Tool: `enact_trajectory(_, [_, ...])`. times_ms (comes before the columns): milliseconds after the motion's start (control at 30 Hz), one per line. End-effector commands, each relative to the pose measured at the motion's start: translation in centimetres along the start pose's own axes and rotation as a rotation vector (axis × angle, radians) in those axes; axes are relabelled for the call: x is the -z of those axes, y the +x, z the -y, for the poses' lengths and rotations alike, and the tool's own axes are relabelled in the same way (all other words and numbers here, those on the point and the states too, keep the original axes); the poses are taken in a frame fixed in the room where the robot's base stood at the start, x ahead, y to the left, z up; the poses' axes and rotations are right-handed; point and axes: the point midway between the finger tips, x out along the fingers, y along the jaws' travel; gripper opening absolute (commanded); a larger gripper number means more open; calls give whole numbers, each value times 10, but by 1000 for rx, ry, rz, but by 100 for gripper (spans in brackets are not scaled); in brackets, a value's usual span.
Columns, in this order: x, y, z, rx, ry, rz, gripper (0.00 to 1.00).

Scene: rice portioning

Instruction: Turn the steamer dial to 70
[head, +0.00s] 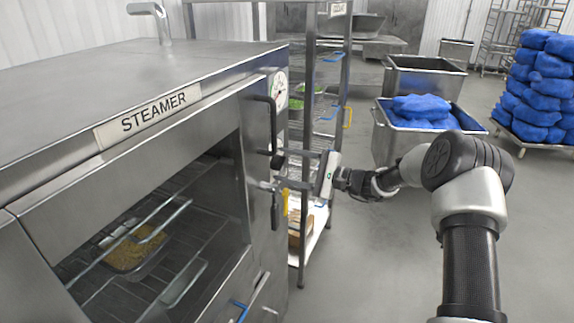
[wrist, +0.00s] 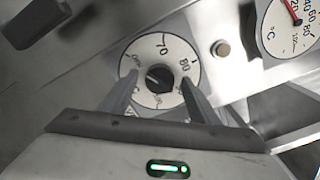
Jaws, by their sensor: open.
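The steamer (head: 62,150) fills the left of the head view. Its dial (wrist: 165,49) shows in the wrist view as a white round plate with numbers, 70 near the top and 80 at the upper right. A dark knob (wrist: 158,76) sits at its centre; I cannot tell clearly which number it points to. My gripper (wrist: 160,78) is open, with one fingertip on each side of the knob, over the dial plate. I cannot tell if the fingers touch the knob. In the head view my gripper (head: 272,170) reaches left to the steamer's right front edge, and the dial face is not visible.
A temperature gauge (wrist: 286,30) with a red needle is right of the dial. The steamer is open, with a tray of yellow grains (head: 133,250) inside. A wire rack (head: 307,120) stands just behind my gripper.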

Motion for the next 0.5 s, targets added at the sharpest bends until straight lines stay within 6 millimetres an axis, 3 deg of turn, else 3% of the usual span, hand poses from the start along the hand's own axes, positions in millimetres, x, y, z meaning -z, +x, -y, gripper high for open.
enact_trajectory(300, [0,2,0,1,0,0,54])
enact_trajectory(500, [0,2,0,0,0,0,20])
